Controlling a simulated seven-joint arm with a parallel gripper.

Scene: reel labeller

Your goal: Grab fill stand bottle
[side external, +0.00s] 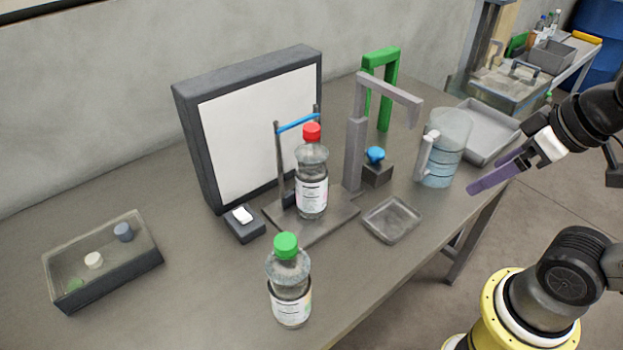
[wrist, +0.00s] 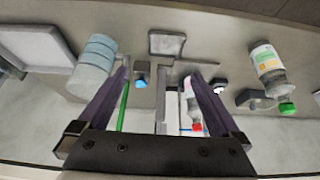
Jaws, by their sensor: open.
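The bottle on the fill stand (side external: 312,185) is clear with a red cap and a white label, and stands upright on the stand's dark base plate (side external: 335,222). It also shows in the wrist view (wrist: 190,102), partly hidden behind a finger. A second clear bottle with a green cap (side external: 290,290) stands upright on the table in front; it is at the right of the wrist view (wrist: 267,68). My gripper (side external: 480,182) is open and empty, at the right past the pitcher and well apart from both bottles. In the wrist view its two purple fingers (wrist: 162,85) are spread wide.
A pitcher of blue liquid (side external: 440,150) and a grey tray (side external: 488,130) stand near my gripper. A grey post with an arm (side external: 356,140), a green frame (side external: 383,85), a blue-knobbed block (side external: 376,165) and a small tray (side external: 391,219) surround the stand.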

